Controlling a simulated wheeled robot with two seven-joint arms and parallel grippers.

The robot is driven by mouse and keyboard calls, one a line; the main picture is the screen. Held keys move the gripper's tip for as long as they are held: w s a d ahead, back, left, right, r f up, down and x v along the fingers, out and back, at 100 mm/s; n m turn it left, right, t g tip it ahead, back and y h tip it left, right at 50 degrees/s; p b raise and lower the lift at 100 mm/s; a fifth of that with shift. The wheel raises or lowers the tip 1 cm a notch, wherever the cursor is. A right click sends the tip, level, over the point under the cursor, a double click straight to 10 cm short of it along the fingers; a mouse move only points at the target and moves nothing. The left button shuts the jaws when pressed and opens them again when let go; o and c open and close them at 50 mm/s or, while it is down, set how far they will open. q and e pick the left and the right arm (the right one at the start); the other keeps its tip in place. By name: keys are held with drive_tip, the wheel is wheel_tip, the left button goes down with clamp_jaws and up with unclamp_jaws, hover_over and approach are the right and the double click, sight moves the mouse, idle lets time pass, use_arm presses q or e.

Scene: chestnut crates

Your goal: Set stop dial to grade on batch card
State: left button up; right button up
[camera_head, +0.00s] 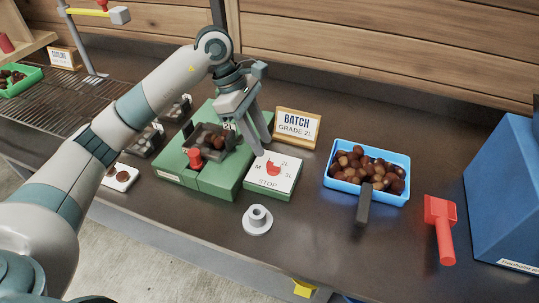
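The stop dial is a red knob (273,168) on a white-topped green box (258,190) lettered M, 2L, 3L and STOP. The knob is small, and I cannot tell for sure which mark it points at. The batch card (297,127) stands behind it in a wooden frame and reads "BATCH GRADE 2L". My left gripper (245,140) points down above the green machine, just left of the dial. Its fingers are spread and appear empty, with one fingertip close to the dial box's back left corner. My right gripper is out of view.
The green machine (220,181) with a red knob (195,158) adjoins the dial. A white flanged piece (257,220) lies in front. A blue tray (345,187) of chestnuts, a red tool (441,227) and a blue bin (505,200) stand right.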

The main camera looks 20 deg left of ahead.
sight(272, 164)
use_arm(q)
drive_tip(key=p+x, duration=0.1)
drive_tip(key=x, duration=0.5)
drive_tip(key=shift+d+f, duration=0.15)
drive_tip(key=shift+f, duration=0.15)
clamp_jaws()
